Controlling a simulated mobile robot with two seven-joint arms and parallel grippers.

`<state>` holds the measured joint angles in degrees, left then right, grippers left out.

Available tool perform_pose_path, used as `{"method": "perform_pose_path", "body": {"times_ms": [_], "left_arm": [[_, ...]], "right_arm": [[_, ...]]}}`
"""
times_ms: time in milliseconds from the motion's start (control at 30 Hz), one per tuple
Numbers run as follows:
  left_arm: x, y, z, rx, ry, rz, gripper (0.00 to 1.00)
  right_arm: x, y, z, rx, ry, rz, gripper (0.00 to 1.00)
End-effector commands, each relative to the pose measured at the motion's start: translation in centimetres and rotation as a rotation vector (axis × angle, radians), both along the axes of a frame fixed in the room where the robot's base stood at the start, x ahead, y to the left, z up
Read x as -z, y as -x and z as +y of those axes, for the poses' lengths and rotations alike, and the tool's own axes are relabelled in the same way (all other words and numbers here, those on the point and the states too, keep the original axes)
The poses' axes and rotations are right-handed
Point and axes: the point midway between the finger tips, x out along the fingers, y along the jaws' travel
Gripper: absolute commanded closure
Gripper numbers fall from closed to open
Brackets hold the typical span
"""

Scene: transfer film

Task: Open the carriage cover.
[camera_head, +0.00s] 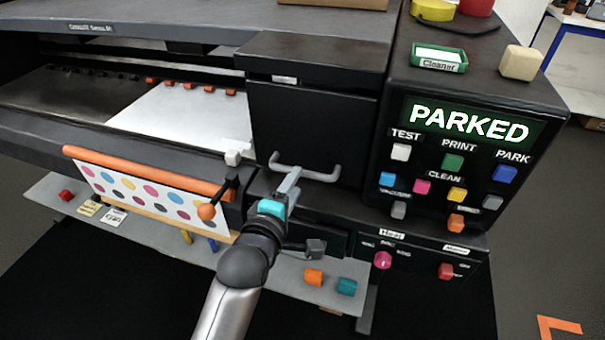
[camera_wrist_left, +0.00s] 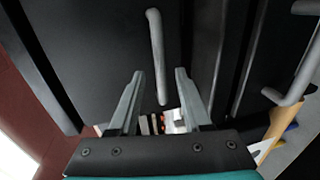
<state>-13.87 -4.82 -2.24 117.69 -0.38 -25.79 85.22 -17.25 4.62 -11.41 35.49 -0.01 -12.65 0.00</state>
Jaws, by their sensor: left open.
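The carriage cover (camera_head: 310,120) is a dark box front right of the print bed, and it is closed. Its grey bar handle (camera_head: 322,176) sits low on the front face. My left gripper (camera_head: 293,178) is open at the handle, coming from below. My right gripper is not in view.
The control panel (camera_head: 398,235) with several coloured buttons stands to the right, its display (camera_head: 470,123) reading PARKED. An orange-tipped lever (camera_head: 207,211) stands left of my arm. A printed film roll (camera_head: 150,190) hangs at left. A grey shelf (camera_head: 150,236) lies below.

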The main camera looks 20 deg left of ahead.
Motion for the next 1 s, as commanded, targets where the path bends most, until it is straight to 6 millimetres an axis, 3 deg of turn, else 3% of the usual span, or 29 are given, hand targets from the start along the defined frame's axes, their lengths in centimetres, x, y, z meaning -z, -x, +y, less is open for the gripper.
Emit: {"method": "perform_pose_path", "body": {"times_ms": [333, 800, 1000], "left_arm": [[1.0, -4.6, -0.2, 0.001, -0.001, -0.001, 0.52], [1.2, -5.7, -0.2, 0.0, -0.002, 0.0, 0.52], [1.2, -5.6, -0.2, 0.0, -0.001, 0.0, 0.72]], "right_arm": [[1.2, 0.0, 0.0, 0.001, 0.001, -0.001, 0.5], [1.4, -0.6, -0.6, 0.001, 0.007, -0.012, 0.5], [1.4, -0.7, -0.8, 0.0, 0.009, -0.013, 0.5]]}}
